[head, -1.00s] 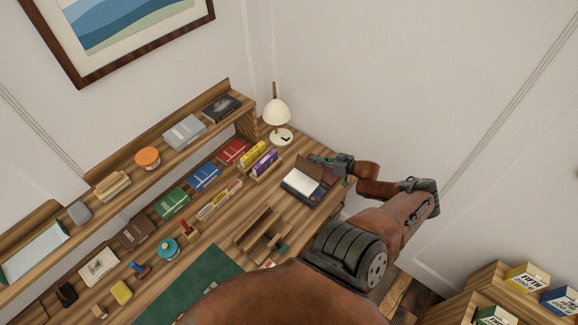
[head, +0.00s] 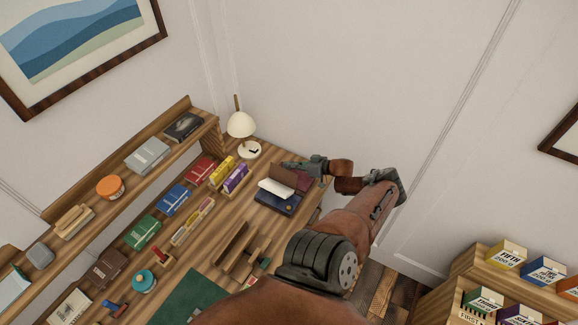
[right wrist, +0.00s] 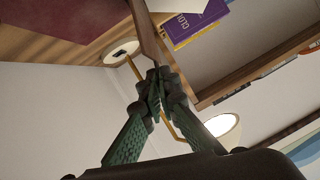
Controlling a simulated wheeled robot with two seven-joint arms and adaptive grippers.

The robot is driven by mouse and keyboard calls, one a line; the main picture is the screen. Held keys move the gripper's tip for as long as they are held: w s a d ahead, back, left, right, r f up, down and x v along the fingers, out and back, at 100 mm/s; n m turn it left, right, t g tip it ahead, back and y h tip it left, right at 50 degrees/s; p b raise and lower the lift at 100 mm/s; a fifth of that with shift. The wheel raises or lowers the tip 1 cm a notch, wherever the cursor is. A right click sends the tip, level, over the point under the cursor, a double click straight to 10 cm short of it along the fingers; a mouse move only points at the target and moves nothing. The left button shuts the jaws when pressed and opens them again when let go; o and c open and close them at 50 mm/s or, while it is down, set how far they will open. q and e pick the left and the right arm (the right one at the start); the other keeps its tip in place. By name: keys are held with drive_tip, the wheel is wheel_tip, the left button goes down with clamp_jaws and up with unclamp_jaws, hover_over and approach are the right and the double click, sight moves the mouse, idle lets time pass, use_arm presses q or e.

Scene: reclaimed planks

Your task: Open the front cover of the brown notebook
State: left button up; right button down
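The brown notebook's front cover (head: 285,176) stands raised at a tilt in the head view, with white pages (head: 275,189) showing beside it. The notebook lies on a dark blue book (head: 279,205) at the desk's far right end. My right gripper (head: 292,165) is at the cover's upper edge. In the right wrist view, its green fingers (right wrist: 156,84) are closed together, and the cover (right wrist: 145,32), seen nearly edge-on, runs into the fingertips. The fingers hide the pinched edge. My left gripper is not in view.
A wooden rack (head: 233,245) stands nearer on the desk.

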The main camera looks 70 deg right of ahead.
drive_tip(key=shift+s+a+f, duration=0.15)
drive_tip(key=shift+a+f, duration=0.1)
drive_tip(key=shift+f, duration=0.05)
drive_tip(key=c, duration=2.7)
unclamp_jaws()
drive_tip(key=shift+o, duration=0.9)
drive_tip(key=shift+d, duration=0.15)
drive_tip(key=shift+r, duration=0.1)
drive_tip(key=d+v, duration=0.1)
drive_tip(key=v, duration=1)
drive_tip(key=shift+s+a+r, duration=0.2)
drive_tip(key=shift+s+a, duration=0.15)
drive_tip(key=shift+a, duration=0.15)
drive_tip(key=shift+w, duration=0.15)
